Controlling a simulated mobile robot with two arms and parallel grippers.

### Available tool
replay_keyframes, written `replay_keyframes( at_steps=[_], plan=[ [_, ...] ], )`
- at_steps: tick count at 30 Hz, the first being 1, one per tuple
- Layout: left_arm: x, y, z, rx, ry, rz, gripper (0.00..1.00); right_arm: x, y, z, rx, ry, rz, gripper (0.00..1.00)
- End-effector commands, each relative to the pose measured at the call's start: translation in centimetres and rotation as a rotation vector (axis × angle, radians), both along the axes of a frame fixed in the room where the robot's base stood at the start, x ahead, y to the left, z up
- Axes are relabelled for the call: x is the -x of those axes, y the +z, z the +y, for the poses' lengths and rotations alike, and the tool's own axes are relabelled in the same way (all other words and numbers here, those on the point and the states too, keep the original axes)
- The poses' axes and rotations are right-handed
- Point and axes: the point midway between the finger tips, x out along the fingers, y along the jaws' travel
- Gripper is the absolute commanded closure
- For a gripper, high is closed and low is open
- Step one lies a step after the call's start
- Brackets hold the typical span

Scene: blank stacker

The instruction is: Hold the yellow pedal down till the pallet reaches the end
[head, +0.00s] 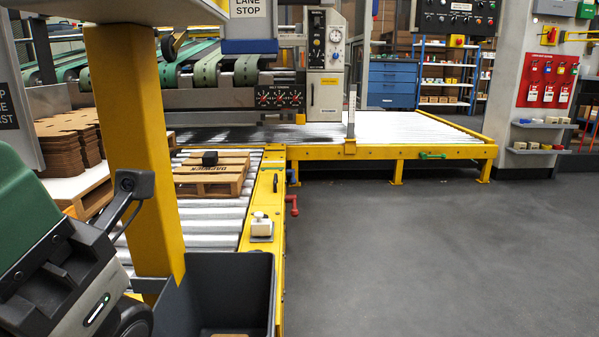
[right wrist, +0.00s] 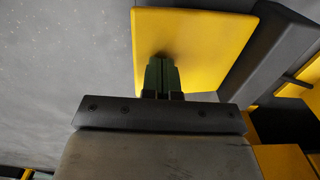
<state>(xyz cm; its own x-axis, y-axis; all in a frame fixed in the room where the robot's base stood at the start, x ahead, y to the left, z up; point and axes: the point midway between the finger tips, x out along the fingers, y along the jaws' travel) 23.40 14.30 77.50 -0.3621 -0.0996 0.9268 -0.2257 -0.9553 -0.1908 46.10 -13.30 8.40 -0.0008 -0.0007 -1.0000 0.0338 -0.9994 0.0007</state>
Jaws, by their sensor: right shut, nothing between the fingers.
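The yellow pedal (right wrist: 205,35) fills the upper middle of the right wrist view as a flat yellow plate. My right gripper (right wrist: 160,65) is shut and empty, its green fingers together with their tips at the plate. They look to be touching it; how far the pedal is pressed I cannot tell. The pedal and my right gripper do not show in the head view. My left gripper is out of view.
A yellow post (head: 130,150) stands at the left, partly in front of the conveyor. A dark bin (head: 225,285) is at the bottom. A second roller lane (head: 400,128) runs right behind a yellow frame. Grey floor (head: 430,250) at the right is clear.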

Motion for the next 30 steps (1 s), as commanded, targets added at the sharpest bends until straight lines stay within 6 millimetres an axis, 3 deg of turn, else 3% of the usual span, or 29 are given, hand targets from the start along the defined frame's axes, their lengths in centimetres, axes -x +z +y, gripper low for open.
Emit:
replay_keyframes(
  at_steps=[17, 30],
  plan=[
    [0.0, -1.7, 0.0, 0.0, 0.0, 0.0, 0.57, 0.0, -1.9, 0.1, -0.003, 0.0, -0.001, 1.0],
    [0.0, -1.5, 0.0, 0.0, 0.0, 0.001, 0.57, 0.0, -1.7, 0.2, -0.005, 0.002, -0.001, 1.0]
  ],
)
